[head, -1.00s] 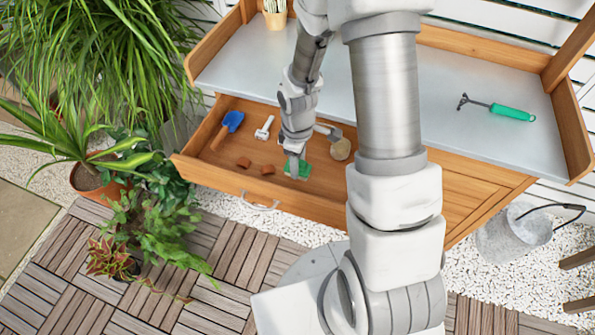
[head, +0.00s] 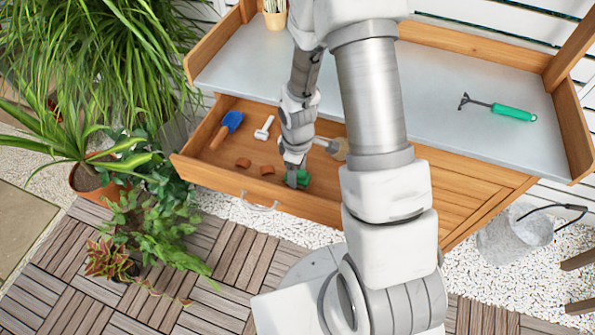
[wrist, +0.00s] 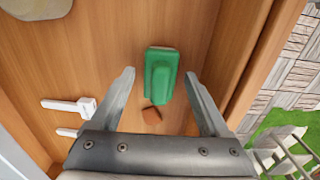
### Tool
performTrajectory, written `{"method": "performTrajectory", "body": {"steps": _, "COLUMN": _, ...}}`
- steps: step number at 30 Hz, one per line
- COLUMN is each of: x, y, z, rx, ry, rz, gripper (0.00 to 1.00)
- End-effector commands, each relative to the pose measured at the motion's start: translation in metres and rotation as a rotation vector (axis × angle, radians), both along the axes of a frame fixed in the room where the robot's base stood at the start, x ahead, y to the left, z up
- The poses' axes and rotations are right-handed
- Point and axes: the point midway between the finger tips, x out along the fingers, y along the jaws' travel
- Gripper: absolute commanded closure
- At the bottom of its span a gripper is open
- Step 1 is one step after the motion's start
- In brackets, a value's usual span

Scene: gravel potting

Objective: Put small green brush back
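The small green brush (head: 302,179) is in the open drawer (head: 325,210), near the drawer's front side. In the wrist view the brush (wrist: 162,75) lies with its green back facing up. My gripper (head: 292,184) is down in the drawer at the brush and partly hides it in the head view. In the wrist view my gripper (wrist: 159,74) is open. Its two fingertips are on either side of the brush, with a visible gap on each side. Whether the brush lies flat on the drawer floor is hard to tell.
The drawer also holds a blue scoop (head: 231,122), a white tool (head: 264,128), terracotta shards (head: 243,162) and a beige round-headed tool (head: 339,148). A green-handled rake (head: 510,112) lies on the bench top (head: 450,95). A metal bucket (head: 512,233) stands at the right.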

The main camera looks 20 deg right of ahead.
Motion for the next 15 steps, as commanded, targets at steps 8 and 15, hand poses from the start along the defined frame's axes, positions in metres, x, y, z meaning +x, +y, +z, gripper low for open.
{"method": "performTrajectory", "body": {"steps": 8, "x": 0.000, "y": 0.000, "z": 0.002, "rx": 0.000, "ry": 0.000, "rz": 0.000, "gripper": 0.21}}
{"method": "performTrajectory", "body": {"steps": 15, "x": 0.002, "y": 0.000, "z": 0.031, "rx": 0.000, "ry": -0.006, "rz": 0.000, "gripper": 0.21}}
